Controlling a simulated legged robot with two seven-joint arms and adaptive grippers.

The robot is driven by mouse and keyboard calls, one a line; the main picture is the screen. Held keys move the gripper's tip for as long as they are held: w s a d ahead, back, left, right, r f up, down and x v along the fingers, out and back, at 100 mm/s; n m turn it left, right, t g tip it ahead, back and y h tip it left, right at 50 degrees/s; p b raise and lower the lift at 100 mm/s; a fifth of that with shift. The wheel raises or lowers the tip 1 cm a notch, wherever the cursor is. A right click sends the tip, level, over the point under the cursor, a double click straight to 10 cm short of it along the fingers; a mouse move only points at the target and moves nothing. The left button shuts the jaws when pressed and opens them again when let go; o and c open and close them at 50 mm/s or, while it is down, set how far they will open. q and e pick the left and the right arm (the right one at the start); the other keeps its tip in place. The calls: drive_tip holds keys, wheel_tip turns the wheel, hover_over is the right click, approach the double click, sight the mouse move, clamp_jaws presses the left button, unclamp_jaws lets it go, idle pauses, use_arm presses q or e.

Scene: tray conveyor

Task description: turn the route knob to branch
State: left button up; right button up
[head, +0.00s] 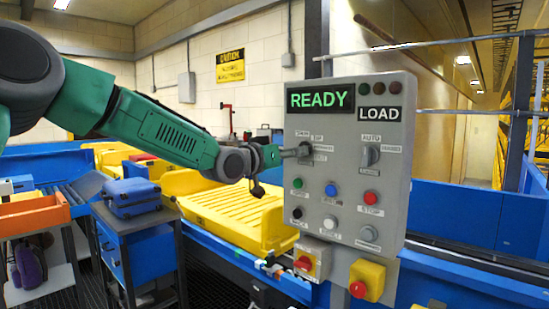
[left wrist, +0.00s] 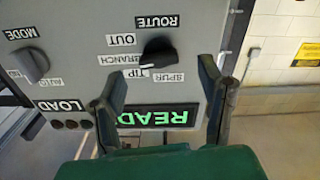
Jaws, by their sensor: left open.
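The route knob (left wrist: 158,52) is a black knob on the grey control panel (left wrist: 85,50), seen upside down in the left wrist view. The labels OUT, BRANCH, TIP and SPUR surround it, with ROUTE beyond. Its pale-tipped end lies near the TIP label (left wrist: 136,73), close to BRANCH (left wrist: 123,59); the exact setting is hard to tell. My left gripper (left wrist: 163,85) is open, its two fingers apart in front of the panel with the knob beyond and between them. My right gripper is not in view.
The mode knob (head: 370,155) is right of the route knob. A yellow tray (head: 225,222) lies on the conveyor behind. A blue case (head: 132,197) stands on a cart at left.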

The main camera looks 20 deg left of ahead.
use_arm(q)
drive_tip(key=v, duration=0.7)
drive_tip(key=shift+a, duration=0.15)
drive_tip(key=s+d+f+g+y+b, duration=0.1)
drive_tip(key=s+f+g, duration=0.3)
drive_tip(key=f, duration=1)
drive_tip(key=s+d+f+n+g+y+b, duration=0.15)
drive_tip(key=s+f, duration=0.35)
drive_tip(key=f, duration=0.9)
drive_tip(key=s+d+f+g+b, duration=0.1)
drive_tip(key=s+f+g, duration=0.3)
drive_tip(key=f, duration=1)
drive_tip(key=s+a+f+g+y+b, duration=0.1)
drive_tip(key=s+f+g, duration=0.1)
drive_tip(key=s+f, duration=0.5)
drive_tip(key=s+a+f+g+y+b, duration=0.1)
drive_tip(key=s+f, duration=0.6)
drive_tip(key=s, duration=0.8)
drive_tip(key=s+a+f+g+y+b, duration=0.1)
drive_tip(key=s+a+f+g, duration=0.1)
drive_tip(key=s+f+g, duration=0.2)
drive_tip(key=s+f, duration=0.3)
drive_tip(key=s, duration=0.5)
drive_tip(key=shift+a+y+b, duration=0.3)
drive_tip(key=shift+y, duration=0.05)
